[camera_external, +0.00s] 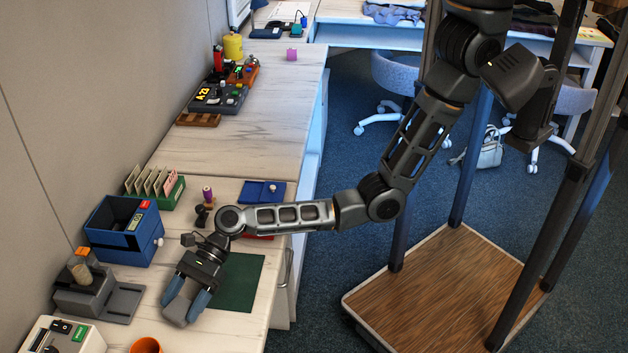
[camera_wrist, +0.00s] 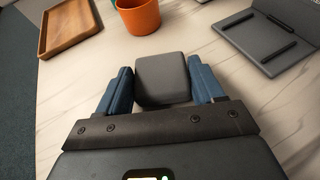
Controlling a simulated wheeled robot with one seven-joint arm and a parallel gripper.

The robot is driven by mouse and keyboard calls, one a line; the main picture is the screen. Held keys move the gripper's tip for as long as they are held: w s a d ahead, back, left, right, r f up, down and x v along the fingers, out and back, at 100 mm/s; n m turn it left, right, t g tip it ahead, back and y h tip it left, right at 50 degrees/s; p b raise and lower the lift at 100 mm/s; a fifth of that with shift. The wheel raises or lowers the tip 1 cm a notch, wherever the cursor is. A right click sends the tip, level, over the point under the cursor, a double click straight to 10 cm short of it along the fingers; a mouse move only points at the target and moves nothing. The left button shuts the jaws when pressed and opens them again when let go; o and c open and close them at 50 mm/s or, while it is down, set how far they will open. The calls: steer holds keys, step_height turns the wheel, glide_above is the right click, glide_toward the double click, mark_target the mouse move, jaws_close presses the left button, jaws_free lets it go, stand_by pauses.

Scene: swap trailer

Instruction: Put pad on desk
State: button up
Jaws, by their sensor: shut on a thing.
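The dark grey pad (camera_wrist: 163,76) is a small rounded block between the two blue fingers of my gripper (camera_wrist: 162,88). In the external view my gripper (camera_external: 187,300) points down at the near part of the white marbled desk (camera_external: 226,333), just left of the green mat. The pad (camera_external: 177,315) shows between the fingertips there. My gripper is shut on the pad. I cannot tell whether the pad touches the desk or hangs just above it.
An orange cup (camera_external: 146,346) stands close by at the front. A grey fixture (camera_external: 97,294), a blue box (camera_external: 124,232) and a white device (camera_external: 65,338) line the wall side. A dark green mat (camera_external: 240,283) lies right. A wooden tray (camera_wrist: 70,28) shows in the wrist view.

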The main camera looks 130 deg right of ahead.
steer(key=shift+f, duration=0.2)
steer(key=o, duration=1)
steer(key=shift+r, duration=0.15)
steer(key=shift+s+d+r, duration=0.15)
steer(key=shift+s, duration=0.15)
steer(key=p+v, duration=0.1)
steer(key=v, duration=1)
steer(key=shift+s, duration=0.15)
